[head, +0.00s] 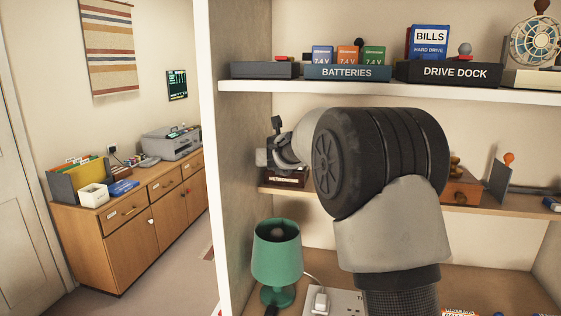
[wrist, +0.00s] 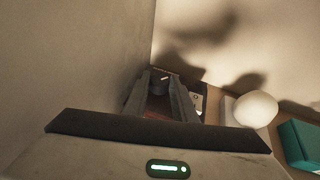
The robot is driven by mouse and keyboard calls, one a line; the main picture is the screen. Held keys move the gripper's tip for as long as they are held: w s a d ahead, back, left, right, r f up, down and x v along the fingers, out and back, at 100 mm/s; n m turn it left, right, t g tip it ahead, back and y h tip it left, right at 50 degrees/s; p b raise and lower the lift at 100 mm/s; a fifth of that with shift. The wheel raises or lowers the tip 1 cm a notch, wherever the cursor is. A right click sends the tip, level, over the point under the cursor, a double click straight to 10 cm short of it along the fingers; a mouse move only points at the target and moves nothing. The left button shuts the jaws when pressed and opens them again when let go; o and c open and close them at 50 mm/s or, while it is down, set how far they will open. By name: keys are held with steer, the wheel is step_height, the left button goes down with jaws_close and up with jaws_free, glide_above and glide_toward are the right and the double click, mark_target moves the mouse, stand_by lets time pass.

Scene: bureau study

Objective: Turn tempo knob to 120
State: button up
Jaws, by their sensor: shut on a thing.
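The metronome (head: 285,180) stands at the left end of the middle shelf in the head view. Its dark wooden base carries a label, and my arm covers part of it. In the wrist view its dark tempo knob (wrist: 160,79) shows a white pointer line tilted up to the right. My gripper (wrist: 158,88) is shut on the knob, with one finger on each side. In the head view my gripper (head: 272,155) is at the metronome, its fingertips hard to make out. The number the pointer meets cannot be read.
The shelf's left side wall (head: 238,150) is close beside the metronome. The upper shelf (head: 370,93) holds the batteries tray (head: 347,73) and drive dock (head: 455,73). A green lamp (head: 277,250) stands below. A white rounded object (wrist: 255,109) is right of my gripper.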

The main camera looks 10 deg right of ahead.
steer(key=o, duration=1)
steer(key=shift+o, duration=0.2)
steer(key=shift+s, duration=0.1)
steer(key=v, duration=1.7)
steer(key=shift+s+a+r, duration=0.1)
steer(key=shift+r, duration=0.05)
